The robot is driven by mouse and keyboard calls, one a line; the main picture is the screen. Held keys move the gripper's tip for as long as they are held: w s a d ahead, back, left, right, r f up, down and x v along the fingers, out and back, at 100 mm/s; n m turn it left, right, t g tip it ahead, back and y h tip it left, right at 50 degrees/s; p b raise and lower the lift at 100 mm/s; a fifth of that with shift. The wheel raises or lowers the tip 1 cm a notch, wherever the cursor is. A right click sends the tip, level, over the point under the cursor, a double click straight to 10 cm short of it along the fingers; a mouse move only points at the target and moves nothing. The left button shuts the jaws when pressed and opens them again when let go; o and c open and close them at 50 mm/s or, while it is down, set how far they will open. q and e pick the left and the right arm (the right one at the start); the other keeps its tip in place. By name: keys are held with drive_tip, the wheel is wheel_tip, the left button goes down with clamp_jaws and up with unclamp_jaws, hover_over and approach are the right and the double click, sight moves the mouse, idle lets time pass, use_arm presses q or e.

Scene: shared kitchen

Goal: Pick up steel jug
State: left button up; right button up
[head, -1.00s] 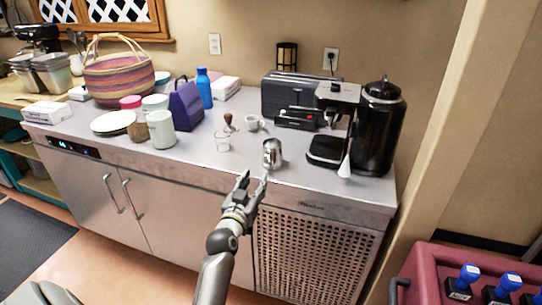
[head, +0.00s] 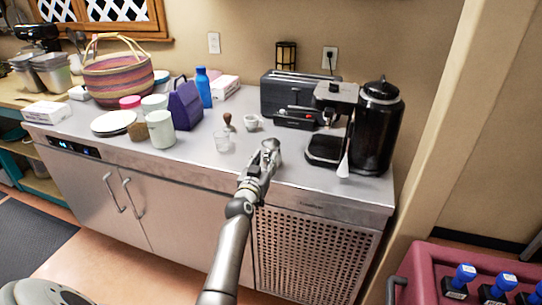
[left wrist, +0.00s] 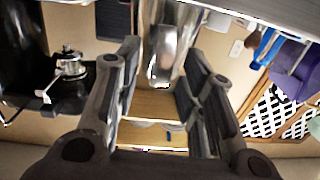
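The steel jug (head: 271,145) stands on the counter (head: 196,165) near its front edge, partly hidden behind my left gripper (head: 262,160). In the left wrist view, the jug (left wrist: 165,52) is between the two spread fingers of the left gripper (left wrist: 158,48). A gap shows between the left-hand finger and the jug. The other finger is close to the jug's side; I cannot tell whether it touches. The left gripper is open. My right gripper is not in view.
A small clear glass (head: 222,142) stands left of the jug, with a white cup (head: 252,122) and a wooden-handled tamper (head: 228,122) behind. A purple container (head: 185,105) is farther left.

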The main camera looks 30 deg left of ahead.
use_arm(q)
drive_tip(key=shift+w, duration=0.15)
clamp_jaws()
drive_tip(key=shift+r, duration=0.2)
idle(0.4)
